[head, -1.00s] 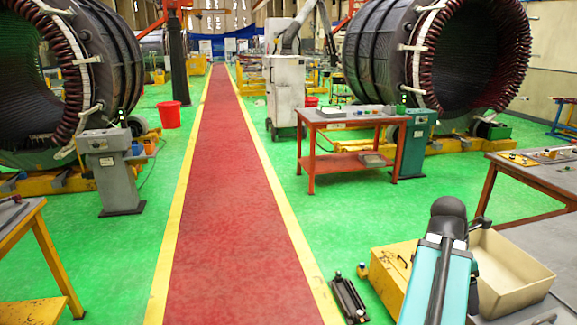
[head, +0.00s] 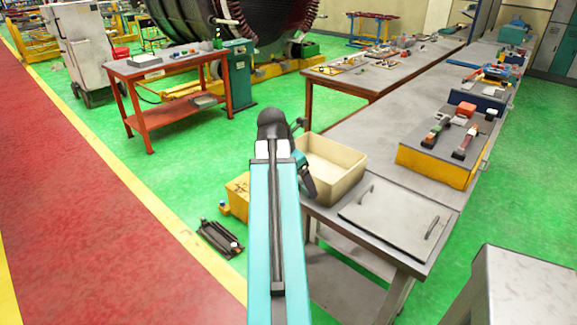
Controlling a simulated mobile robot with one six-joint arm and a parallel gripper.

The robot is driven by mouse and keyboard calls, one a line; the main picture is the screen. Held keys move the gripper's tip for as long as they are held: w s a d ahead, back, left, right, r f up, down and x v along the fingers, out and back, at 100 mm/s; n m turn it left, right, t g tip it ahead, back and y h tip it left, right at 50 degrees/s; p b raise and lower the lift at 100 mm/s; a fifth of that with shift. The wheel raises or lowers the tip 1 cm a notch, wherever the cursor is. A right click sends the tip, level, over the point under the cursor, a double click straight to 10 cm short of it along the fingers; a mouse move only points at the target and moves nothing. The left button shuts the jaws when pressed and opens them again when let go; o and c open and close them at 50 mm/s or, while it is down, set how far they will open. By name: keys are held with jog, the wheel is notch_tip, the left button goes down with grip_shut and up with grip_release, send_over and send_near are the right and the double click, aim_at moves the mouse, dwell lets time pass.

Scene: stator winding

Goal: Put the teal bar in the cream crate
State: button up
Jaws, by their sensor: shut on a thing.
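The cream crate (head: 347,186) stands open at the near left end of the long grey bench, just right of my arm. The part of its inside that shows looks empty; my arm covers its left side. My teal and black arm rises in front of the camera, and a dark wrist part shows beside the crate's near left corner. My gripper's fingers are hidden behind the arm. I cannot make out the teal bar; whatever is at the fingers is hidden too.
A grey lid-like panel with handles (head: 398,218) lies right of the crate. Beyond it, a yellow box (head: 431,165) carries small parts on its grey top. A yellow case (head: 237,197) and a dark fixture (head: 220,239) are on the green floor at left. An orange table (head: 160,119) stands behind.

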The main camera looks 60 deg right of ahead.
jog(key=w+d+f+n+p, duration=0.1)
jog(key=d+p, duration=0.1)
jog(key=d, duration=1)
jog(key=w+d+f+n+t+p, duration=0.1)
jog(key=w+d, duration=0.1)
jog(key=d, duration=1)
jog(key=shift+w+d+n+p, duration=0.2)
jog(key=shift+w+n+p, duration=0.1)
jog(key=shift+n+p, duration=0.1)
jog(key=p, duration=0.2)
send_over(319, 174)
jog(key=a, duration=0.2)
jog(key=shift+h, duration=0.3)
jog(key=shift+w+d+f, duration=0.15)
jog(key=shift+f, duration=1.45)
jog(key=shift+w+d+f, duration=0.1)
jog(key=shift+w+f, duration=0.05)
jog(key=shift+f, duration=1.45)
jog(key=shift+f+p, duration=0.65)
jog(key=shift+f, duration=1.2)
jog(key=shift+f, duration=0.15)
